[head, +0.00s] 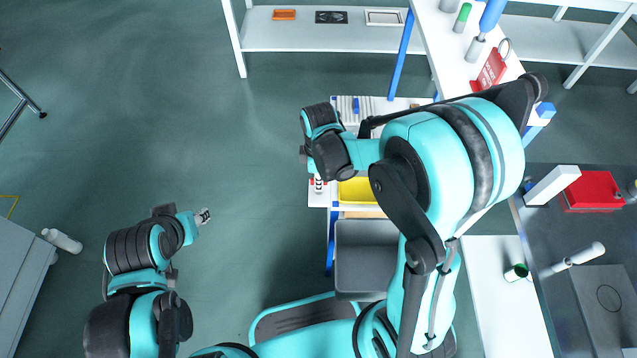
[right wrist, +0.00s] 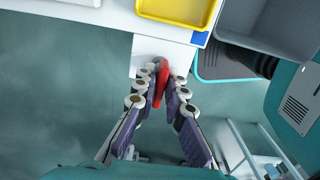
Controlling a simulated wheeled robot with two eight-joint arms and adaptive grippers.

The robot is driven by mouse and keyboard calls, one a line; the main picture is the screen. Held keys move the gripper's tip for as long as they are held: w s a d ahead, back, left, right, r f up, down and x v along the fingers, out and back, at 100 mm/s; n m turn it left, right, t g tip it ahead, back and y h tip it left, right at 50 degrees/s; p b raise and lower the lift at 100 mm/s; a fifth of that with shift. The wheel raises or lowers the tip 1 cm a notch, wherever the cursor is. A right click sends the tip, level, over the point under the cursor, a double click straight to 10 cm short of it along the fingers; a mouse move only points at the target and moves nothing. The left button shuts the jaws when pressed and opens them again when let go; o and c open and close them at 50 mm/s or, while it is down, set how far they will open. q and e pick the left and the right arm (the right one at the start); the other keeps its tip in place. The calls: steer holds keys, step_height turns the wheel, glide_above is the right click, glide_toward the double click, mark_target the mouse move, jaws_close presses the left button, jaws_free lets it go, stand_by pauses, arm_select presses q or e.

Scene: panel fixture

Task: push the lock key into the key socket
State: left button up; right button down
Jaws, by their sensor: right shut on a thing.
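My right gripper (right wrist: 162,78) is shut on a red, slim piece, which I take to be the lock key (right wrist: 160,92). A greyish rounded end of the piece lies at the fingertips, over a white panel (right wrist: 176,52) in the right wrist view. I cannot tell whether the piece touches this panel. The key socket cannot be made out in either view. In the head view the right gripper (head: 318,183) is small, beside the left edge of the white bench, partly covered by my arm. My left gripper (head: 203,217) hangs over open floor at the left, too small to read its jaws.
A red tag (head: 490,70) stands on the white shelf at the upper right. A red box (head: 594,188) lies far right. The floor at left is mostly clear.

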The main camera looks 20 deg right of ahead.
steer(key=shift+r+p, duration=1)
steer(key=shift+r, duration=0.25)
stand_by(0.7)
steer(key=shift+r+p, duration=1.85)
steer(key=shift+r, duration=0.6)
